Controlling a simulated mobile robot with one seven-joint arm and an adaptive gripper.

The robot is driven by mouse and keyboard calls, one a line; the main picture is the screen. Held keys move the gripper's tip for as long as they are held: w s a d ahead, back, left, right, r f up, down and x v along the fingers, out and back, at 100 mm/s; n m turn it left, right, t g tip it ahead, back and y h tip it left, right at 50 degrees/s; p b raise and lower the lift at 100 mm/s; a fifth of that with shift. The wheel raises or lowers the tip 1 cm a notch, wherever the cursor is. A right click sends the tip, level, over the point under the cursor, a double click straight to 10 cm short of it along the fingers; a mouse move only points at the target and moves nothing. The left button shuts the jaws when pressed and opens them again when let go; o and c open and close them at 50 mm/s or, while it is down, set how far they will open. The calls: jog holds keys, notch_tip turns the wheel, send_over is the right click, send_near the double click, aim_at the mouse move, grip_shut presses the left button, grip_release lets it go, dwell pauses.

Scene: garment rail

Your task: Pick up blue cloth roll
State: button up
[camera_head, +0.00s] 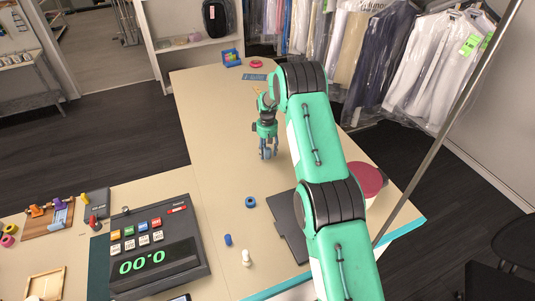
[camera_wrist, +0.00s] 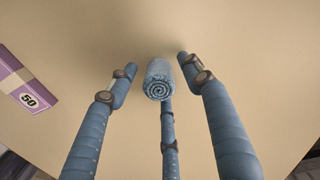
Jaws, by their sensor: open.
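The blue cloth roll (camera_wrist: 158,80) shows in the wrist view, its spiral end facing the camera. It stands between the tips of my gripper (camera_wrist: 156,65), with one blue finger on the left, one on the right and a third below it. The left and right fingers are spread, with gaps between them and the roll. The third finger's tip is partly hidden by the roll. In the head view my gripper (camera_head: 268,154) points down low over the beige table (camera_head: 215,130); I cannot clearly tell the roll from the blue fingers there.
A purple note marked 50 (camera_wrist: 25,88) lies left in the wrist view. In the head view a blue ring (camera_head: 251,202), a dark flat board (camera_head: 288,227) and a register (camera_head: 158,247) are nearer. A blue box (camera_head: 231,57) is at the back. Bagged garments (camera_head: 385,50) hang behind.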

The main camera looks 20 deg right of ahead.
jog(key=shift+f, duration=0.4)
jog(key=c, duration=0.9)
